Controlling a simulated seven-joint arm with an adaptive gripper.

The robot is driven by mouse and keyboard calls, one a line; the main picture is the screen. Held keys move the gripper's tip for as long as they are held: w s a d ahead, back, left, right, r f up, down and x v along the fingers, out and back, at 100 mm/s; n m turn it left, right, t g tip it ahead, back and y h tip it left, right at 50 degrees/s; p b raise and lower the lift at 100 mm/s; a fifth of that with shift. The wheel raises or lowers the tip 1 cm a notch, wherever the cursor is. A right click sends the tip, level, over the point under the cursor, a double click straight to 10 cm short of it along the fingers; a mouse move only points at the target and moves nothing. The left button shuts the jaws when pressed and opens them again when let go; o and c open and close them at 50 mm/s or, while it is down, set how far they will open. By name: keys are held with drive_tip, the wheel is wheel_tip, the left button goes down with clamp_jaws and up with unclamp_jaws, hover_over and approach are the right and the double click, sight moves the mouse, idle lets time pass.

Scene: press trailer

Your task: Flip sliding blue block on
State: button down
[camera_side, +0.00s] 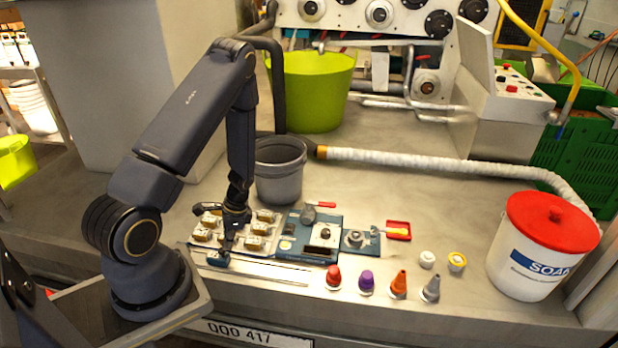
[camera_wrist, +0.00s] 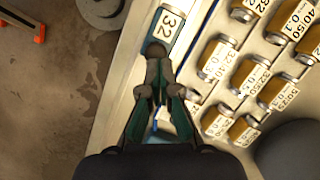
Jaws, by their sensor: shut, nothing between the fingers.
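A small blue block (camera_side: 217,260) sits at the left end of the metal rail near the table's front edge. My gripper (camera_side: 226,246) is low over the rail, right by the block. In the wrist view, my gripper (camera_wrist: 157,62) is shut and empty, pointing toward the block's near end. I cannot tell whether the fingertips touch it. A thin blue strip shows between the finger links.
A tray of labelled brass cylinders (camera_wrist: 248,75) lies close beside my gripper. Blue tool plates (camera_side: 310,240) are to its right. Several coloured nozzles (camera_side: 366,281) stand along the front. A grey bucket (camera_side: 280,170) and soap tub (camera_side: 540,250) stand farther off.

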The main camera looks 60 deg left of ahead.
drive_tip(key=w+d+r, duration=0.2)
drive_tip(key=w+r, duration=0.4)
drive_tip(key=r, duration=0.4)
drive_tip(key=shift+w+r, duration=0.15)
drive_tip(key=shift+w, duration=0.15)
drive_tip(key=shift+d, duration=0.1)
drive_tip(key=w+d+r+t, duration=0.2)
drive_tip(key=d+r, duration=0.1)
drive_tip(key=r, duration=0.4)
drive_tip(key=w+d+r+m+t+y, duration=0.1)
drive_tip(key=w+d+r+t, duration=0.15)
drive_tip(key=r, duration=0.45)
drive_tip(key=w+d+r+t, duration=0.2)
drive_tip(key=d+r, duration=0.2)
drive_tip(key=r, duration=0.3)
drive_tip(key=s+d+r+n+t, duration=0.1)
drive_tip(key=s+d+r+t, duration=0.1)
drive_tip(key=s+d+r, duration=0.5)
drive_tip(key=s+d+n+h, duration=0.2)
drive_tip(key=s+d+n, duration=0.1)
drive_tip(key=s, duration=0.2)
drive_tip(key=shift+s+f+n, duration=0.15)
drive_tip(key=shift+n, duration=0.15)
